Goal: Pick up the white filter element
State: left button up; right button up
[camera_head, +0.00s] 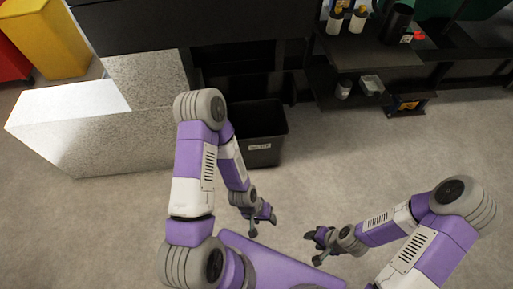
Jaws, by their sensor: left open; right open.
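I cannot pick out the white filter element for certain. A small pale cylinder (343,89) stands on the lower shelf of the dark rack at the upper right, but it is too small to identify. My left gripper (263,222) is open and empty over the floor, in front of the dark bin. My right gripper (313,246) is open and empty to its right, also over the floor. Both are well apart from the rack and its items.
A dark bin (264,153) with a white label stands at centre. White-topped bottles (334,22) and a black cylinder (397,20) stand on the rack's upper shelf (375,54). A speckled pale block (70,130) is at left, a yellow box (48,40) behind it. Floor at right is clear.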

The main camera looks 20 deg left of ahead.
aim_at(336, 17)
jog(key=u, duration=0.3)
jog(key=i, duration=1)
jog(key=z, duration=0.25)
